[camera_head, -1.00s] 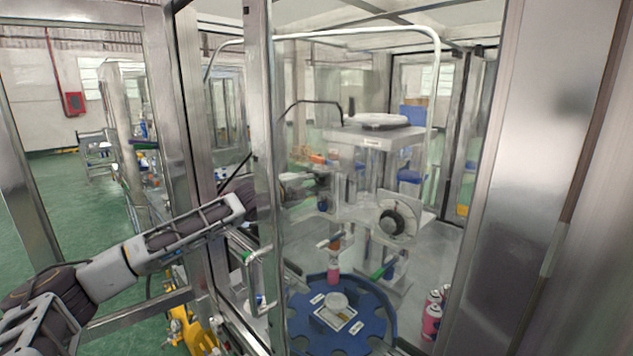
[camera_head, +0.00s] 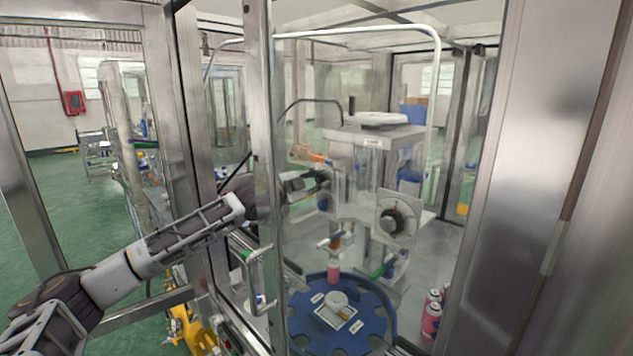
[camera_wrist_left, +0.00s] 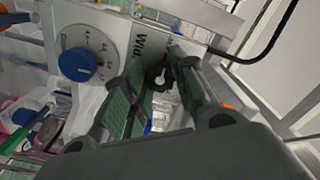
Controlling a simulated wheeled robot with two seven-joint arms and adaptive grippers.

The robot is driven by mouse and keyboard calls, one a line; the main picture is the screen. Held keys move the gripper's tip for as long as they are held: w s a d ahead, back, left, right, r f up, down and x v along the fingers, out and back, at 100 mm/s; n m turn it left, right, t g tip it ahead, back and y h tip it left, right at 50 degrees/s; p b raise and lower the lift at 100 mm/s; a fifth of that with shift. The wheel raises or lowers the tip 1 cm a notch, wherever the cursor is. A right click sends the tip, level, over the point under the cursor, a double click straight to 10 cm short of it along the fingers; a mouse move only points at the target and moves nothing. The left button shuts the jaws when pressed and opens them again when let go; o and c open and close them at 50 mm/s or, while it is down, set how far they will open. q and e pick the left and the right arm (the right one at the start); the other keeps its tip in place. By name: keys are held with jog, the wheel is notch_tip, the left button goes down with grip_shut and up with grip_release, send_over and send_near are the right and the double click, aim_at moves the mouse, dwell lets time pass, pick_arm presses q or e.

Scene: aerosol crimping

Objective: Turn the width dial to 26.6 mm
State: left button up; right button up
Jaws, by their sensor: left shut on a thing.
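My left gripper (camera_head: 320,180) reaches through the frame to the left side of the crimping machine (camera_head: 372,150). In the left wrist view its two green-padded fingers (camera_wrist_left: 160,78) are closed around a dark knob-like part (camera_wrist_left: 157,76), apparently the width dial. The fingers hide most of it, and its reading cannot be seen. The letters "Wid" (camera_wrist_left: 138,45) show on the white panel beside the fingers. My right gripper is not in view.
A metal frame post (camera_head: 262,120) and a door handle (camera_head: 258,283) stand close to my left arm. Below the machine are a blue turntable (camera_head: 340,332) and a pink can (camera_head: 333,272). More pink cans (camera_head: 431,318) stand at the right.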

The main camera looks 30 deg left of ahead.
pick_arm(q)
jog(key=shift+f, duration=0.1)
jog(key=o, duration=1.1)
jog(key=shift+c, duration=0.2)
jog(key=shift+s+a, duration=0.15)
jog(key=v, duration=0.7)
dwell(0.9)
jog(key=shift+s, duration=0.1)
dwell(0.4)
